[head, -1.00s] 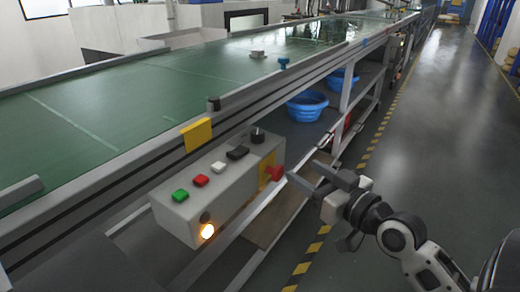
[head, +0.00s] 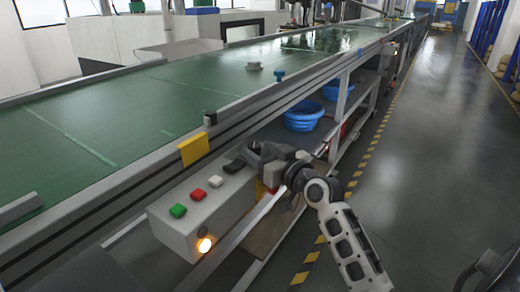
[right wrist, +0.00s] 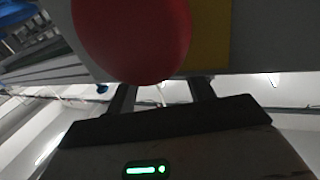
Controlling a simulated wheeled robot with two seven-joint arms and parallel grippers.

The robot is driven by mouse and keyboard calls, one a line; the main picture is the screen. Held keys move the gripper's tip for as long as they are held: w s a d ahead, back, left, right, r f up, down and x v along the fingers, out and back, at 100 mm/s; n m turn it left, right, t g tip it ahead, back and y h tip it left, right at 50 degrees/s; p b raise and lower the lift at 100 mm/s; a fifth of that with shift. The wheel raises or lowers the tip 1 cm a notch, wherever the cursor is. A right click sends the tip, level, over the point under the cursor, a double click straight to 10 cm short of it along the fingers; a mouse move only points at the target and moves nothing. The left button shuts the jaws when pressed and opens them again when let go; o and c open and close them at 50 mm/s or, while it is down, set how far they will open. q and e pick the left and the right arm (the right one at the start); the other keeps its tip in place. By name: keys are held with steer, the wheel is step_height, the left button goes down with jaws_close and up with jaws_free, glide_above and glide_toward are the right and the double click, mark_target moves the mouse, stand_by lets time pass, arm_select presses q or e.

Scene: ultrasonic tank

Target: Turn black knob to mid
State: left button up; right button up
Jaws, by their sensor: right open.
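The grey control box (head: 190,235) is mounted on the side of the conveyor. On its top are a green button (head: 178,211), a red button (head: 198,194), a white button (head: 215,181) and a black switch (head: 234,166). My right gripper (head: 257,150) is open over the box's far end, where the black knob sits. The knob is mostly or fully hidden by the fingers; I cannot tell whether they touch it. In the right wrist view, my two fingers (right wrist: 161,95) stand apart behind a red mushroom button (right wrist: 130,38). My left gripper is not in view.
The red mushroom button sits by a yellow plate (right wrist: 208,35) on the box's end, close to my right wrist. A lamp (head: 205,245) glows on the near end. The green conveyor (head: 130,115) runs behind. Blue basins (head: 304,112) stand beneath it. The aisle floor (head: 440,140) is clear.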

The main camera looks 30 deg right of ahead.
steer(key=shift+w, duration=0.3)
